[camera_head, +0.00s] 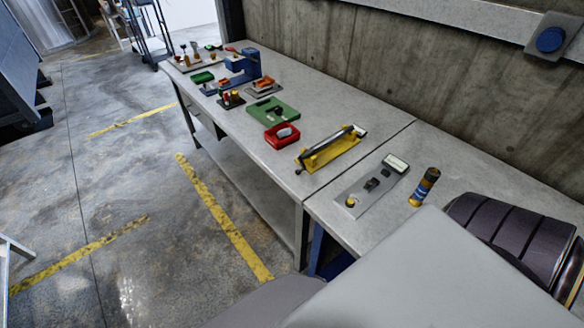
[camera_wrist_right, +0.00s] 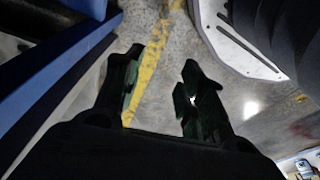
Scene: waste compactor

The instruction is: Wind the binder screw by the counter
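A yellow stand (camera_head: 331,150) with a long dark rod (camera_head: 325,149) across its top sits on the bench; it looks like the binder screw, though I cannot be sure. A small pale block (camera_head: 360,131) is at the rod's far end. Nearer, a grey plate (camera_head: 353,198) carries a small knob and a pale display-like block (camera_head: 396,163); which block is the counter I cannot tell. My right gripper (camera_wrist_right: 163,82) shows in the right wrist view, fingers apart and empty, over the floor. My left gripper is not in view.
On the bench (camera_head: 420,148) are a blue and yellow cylinder (camera_head: 424,187), a red tray (camera_head: 281,136), a green tray (camera_head: 272,112) and a blue machine (camera_head: 240,67). A concrete wall (camera_head: 400,70) stands behind. A blue beam (camera_wrist_right: 60,75) is left of my right gripper.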

